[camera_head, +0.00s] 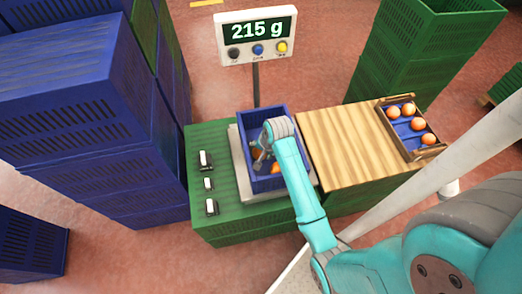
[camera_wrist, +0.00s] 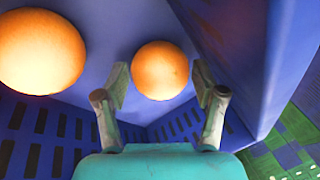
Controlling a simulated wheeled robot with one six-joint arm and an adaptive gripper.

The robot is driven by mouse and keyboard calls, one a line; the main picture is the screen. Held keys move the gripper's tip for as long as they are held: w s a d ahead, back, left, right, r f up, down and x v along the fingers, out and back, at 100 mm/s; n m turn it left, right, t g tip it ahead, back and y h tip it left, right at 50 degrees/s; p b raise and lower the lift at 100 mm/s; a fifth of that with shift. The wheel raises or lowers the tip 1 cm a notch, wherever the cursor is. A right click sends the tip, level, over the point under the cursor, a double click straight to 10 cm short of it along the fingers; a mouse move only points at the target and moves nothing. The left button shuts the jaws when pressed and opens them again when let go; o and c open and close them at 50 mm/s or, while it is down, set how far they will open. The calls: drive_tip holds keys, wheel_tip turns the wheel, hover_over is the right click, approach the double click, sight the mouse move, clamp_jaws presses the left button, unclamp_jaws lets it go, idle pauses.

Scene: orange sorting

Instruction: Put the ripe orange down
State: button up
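My gripper (camera_head: 262,152) reaches down into a blue crate (camera_head: 293,123) on the scale. In the wrist view my gripper (camera_wrist: 160,84) has its two fingers apart. An orange (camera_wrist: 160,70) lies between the fingertips, with a gap visible on each side, so it is not gripped. A second orange (camera_wrist: 40,50), larger in the picture, is to the left of the fingers inside the crate. In the head view the crate's oranges (camera_head: 276,169) are partly hidden by my gripper. I cannot tell which one was the ripe orange named in the task.
The scale display (camera_head: 258,31) reads 215 g. A wooden board (camera_head: 345,145) lies right of the scale, with a small crate (camera_head: 436,151) of several oranges. Green crates (camera_head: 410,60) stand behind, tall blue crates (camera_head: 70,90) at left. Weights (camera_head: 206,160) sit left of the scale.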

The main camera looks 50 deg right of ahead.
drive_tip(key=shift+r, duration=0.1)
drive_tip(key=v, duration=1.2)
idle(2.8)
